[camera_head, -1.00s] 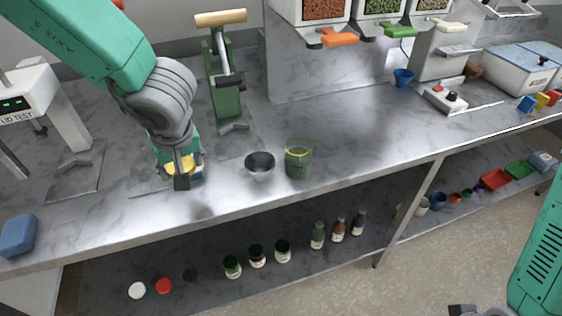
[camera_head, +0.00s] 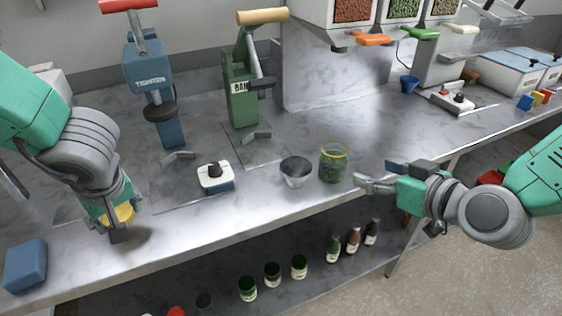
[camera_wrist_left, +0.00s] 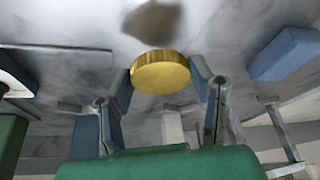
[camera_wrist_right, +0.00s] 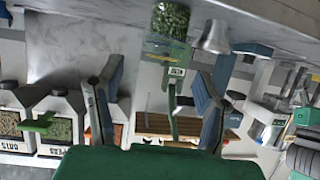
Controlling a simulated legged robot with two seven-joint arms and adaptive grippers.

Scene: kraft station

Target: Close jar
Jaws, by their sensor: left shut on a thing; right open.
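A glass jar (camera_head: 333,163) with green contents and a yellowish rim stands upright on the counter, with no lid on it. It also shows in the right wrist view (camera_wrist_right: 170,22), ahead of the fingers. My left gripper (camera_head: 118,226) is shut on a gold lid (camera_head: 124,213), held low over the counter at the left. The lid (camera_wrist_left: 160,72) sits between the fingertips in the left wrist view. My right gripper (camera_head: 378,176) is open and empty, just right of the jar and apart from it; its fingers (camera_wrist_right: 160,85) are spread.
A metal funnel cup (camera_head: 296,171) stands just left of the jar. A blue TIGHTEN press (camera_head: 152,95) and a green press (camera_head: 241,85) stand behind. A white-and-blue block (camera_head: 215,177) and a blue sponge-like block (camera_head: 26,265) lie on the counter (camera_head: 250,212).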

